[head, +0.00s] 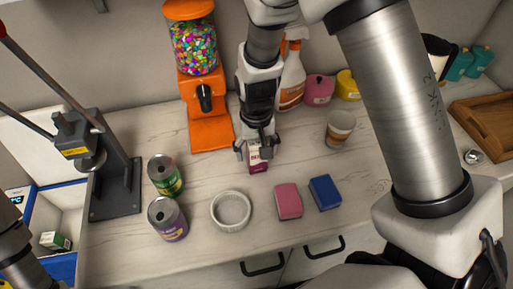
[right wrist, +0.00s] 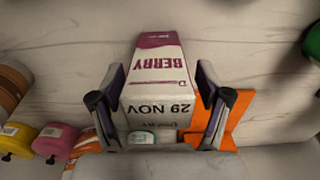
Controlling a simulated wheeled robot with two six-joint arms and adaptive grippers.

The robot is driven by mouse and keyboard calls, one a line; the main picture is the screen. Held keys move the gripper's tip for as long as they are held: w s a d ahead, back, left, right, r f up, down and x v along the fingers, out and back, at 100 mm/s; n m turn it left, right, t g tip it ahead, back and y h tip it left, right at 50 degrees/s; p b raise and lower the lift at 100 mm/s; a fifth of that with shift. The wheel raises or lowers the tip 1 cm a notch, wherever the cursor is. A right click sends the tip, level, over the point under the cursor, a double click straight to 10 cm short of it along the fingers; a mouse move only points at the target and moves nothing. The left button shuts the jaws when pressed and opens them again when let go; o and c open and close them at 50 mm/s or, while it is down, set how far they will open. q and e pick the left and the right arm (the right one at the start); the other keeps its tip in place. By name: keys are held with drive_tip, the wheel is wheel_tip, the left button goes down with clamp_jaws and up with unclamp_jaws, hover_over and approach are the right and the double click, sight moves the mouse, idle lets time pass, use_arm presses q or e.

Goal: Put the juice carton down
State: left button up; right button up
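The juice carton (head: 257,164) is small, white and purple, and sits below my right gripper (head: 254,148) over the middle of the counter. In the right wrist view the carton (right wrist: 158,78) shows the words "BERRY" and "29 NOV". The fingers of my right gripper (right wrist: 160,100) lie along both its sides and appear closed on it. I cannot tell whether the carton's base touches the counter. Only a dark part of my left arm shows at the lower left of the head view; its gripper is out of view.
A white ramekin (head: 231,210), pink block (head: 288,201), blue block (head: 325,193) and two cans (head: 165,176) stand in front.

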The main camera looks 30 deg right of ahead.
drive_tip(key=shift+s+r, duration=0.1)
wheel_tip(320, 180, up, 12)
drive_tip(key=shift+r, duration=0.15)
idle(0.7)
